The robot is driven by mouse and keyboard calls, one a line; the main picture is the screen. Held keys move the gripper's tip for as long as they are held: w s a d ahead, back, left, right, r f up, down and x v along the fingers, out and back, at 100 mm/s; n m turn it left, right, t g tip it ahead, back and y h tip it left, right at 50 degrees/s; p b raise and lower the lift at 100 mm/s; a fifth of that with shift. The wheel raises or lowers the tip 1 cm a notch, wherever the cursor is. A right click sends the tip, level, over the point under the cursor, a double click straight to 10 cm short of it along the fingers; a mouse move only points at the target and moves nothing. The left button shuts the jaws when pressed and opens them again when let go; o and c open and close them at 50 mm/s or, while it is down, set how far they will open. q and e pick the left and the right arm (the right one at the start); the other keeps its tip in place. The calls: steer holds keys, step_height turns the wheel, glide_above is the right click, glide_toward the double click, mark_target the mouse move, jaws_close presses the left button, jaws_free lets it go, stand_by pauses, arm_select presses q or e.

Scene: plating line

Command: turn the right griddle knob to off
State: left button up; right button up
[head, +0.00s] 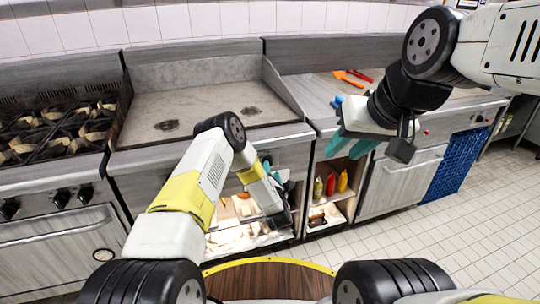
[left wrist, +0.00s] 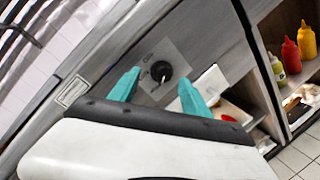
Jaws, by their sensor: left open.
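The right griddle knob (left wrist: 161,71) is a round black knob with a light pointer mark, on a pale label plate on the grey front panel. The label print is too small to read surely. My left gripper (head: 278,178) is open in front of the griddle's front panel. In the left wrist view its teal fingers stand to either side of the knob, which appears between the tips; I cannot tell whether they touch it. In the head view my left arm hides the knob. The griddle (head: 200,105) has a flat grey plate. My right gripper (head: 350,150) is open and empty, over the counter's front edge.
A stove (head: 55,125) with several black knobs stands left of the griddle. Red (head: 330,184) and yellow (head: 343,181) bottles stand in an open shelf below the counter. An orange utensil (head: 348,77) lies on the counter. A blue crate (head: 455,165) stands at the right.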

arm_select(q)
steer(key=w+a+f+n, duration=0.1)
steer(key=w, duration=0.6)
steer(key=shift+f+y, duration=0.3)
steer(key=shift+f, duration=0.1)
steer(key=shift+s, duration=0.1)
jaws_close()
